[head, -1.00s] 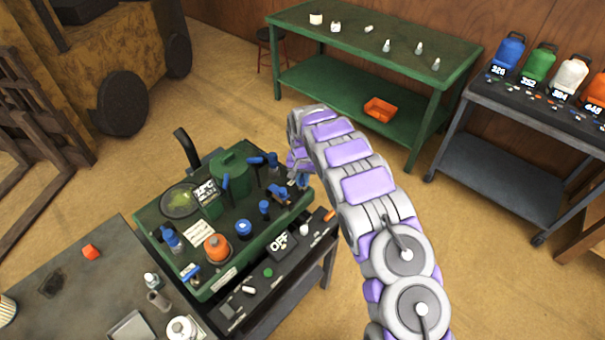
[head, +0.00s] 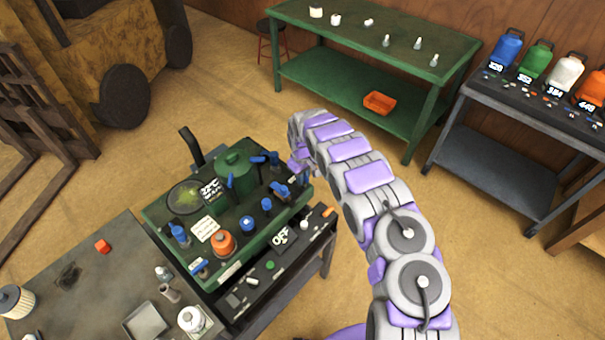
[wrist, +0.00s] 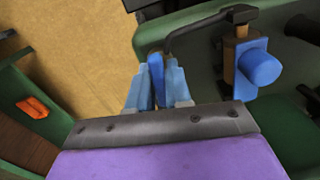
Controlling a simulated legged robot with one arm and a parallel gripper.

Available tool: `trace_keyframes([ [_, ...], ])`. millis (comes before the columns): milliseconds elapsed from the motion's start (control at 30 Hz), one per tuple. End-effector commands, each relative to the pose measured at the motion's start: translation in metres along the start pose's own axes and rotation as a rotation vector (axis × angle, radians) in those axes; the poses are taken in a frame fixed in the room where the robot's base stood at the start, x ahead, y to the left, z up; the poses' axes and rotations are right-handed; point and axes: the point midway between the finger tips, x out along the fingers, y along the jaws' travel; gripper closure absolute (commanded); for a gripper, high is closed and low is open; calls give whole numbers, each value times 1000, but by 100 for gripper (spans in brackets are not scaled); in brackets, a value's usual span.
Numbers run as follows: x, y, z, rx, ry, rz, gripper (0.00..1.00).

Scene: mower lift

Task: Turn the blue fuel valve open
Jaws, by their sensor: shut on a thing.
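In the wrist view my gripper (wrist: 157,80) has its two light blue fingers closed on either side of a narrow darker blue handle (wrist: 156,62). This looks like the blue fuel valve, and the fingers hide its lower part. In the head view the wrist end of my arm is at the right rear edge of the green machine (head: 192,262), beside a blue fitting (head: 281,189). The fingertips are hard to make out there. A thicker blue knob (wrist: 262,66) on a brown stem stands to the right of my fingers, apart from them.
A grey bench (head: 75,305) with small parts stands at the front left. A green table (head: 355,40) is at the back, with an orange tray (head: 380,102) on its lower shelf. A dark cart (head: 500,150) carries coloured jugs at right. Open floor lies between.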

Motion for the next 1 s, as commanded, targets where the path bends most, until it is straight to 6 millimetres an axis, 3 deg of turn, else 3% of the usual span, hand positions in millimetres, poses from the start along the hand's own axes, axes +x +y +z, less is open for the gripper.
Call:
trace_keyframes([
  [300,-2,0,-2,-118,5,2,100],
  [833,-2,1,-2,-142,6,4,100],
  [867,-2,1,-2,-142,6,4,80],
  [1000,-2,1,-2,-141,5,3,67],
])
